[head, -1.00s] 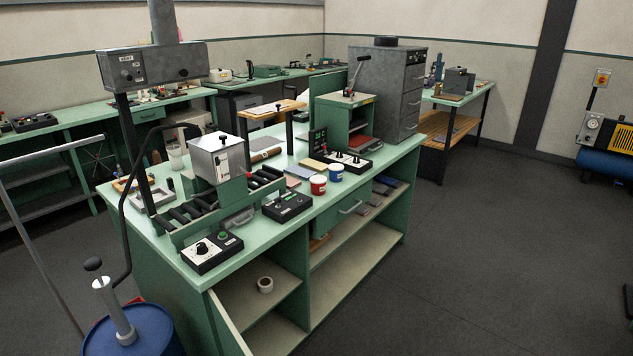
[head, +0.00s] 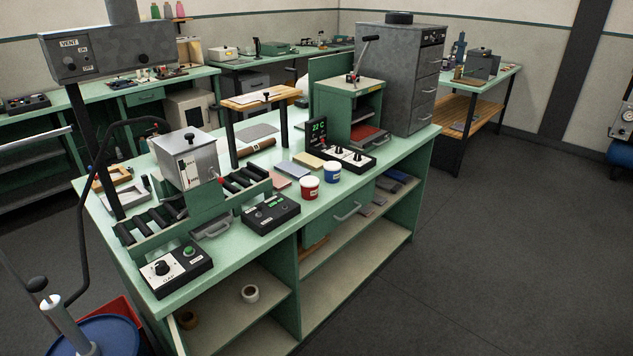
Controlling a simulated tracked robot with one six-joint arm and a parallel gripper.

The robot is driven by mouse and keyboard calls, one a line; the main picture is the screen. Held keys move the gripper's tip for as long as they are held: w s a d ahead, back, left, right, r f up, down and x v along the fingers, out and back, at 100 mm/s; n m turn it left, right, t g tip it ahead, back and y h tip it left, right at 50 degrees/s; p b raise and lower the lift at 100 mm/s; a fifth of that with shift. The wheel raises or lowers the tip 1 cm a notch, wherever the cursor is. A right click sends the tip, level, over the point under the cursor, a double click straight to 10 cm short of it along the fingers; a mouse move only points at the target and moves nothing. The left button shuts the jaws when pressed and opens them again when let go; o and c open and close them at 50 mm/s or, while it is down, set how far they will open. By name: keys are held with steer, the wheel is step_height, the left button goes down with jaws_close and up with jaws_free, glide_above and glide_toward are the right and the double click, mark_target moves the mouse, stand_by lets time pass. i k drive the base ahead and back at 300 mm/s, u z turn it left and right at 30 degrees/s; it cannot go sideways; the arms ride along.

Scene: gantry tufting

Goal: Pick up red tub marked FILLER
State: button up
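A small red tub (head: 309,188) with a white lid and a pale label stands upright near the front edge of the green workbench (head: 268,292). The lettering on its label is too small to read. A blue tub (head: 332,172) with a white lid stands just to its right and a little behind it. My gripper is not in view.
A roller conveyor (head: 157,219) is further left. Floor is clear at right.

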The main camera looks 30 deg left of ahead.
mark_target(310, 185)
steer(key=i, duration=2.5)
steer(key=u, duration=2.65)
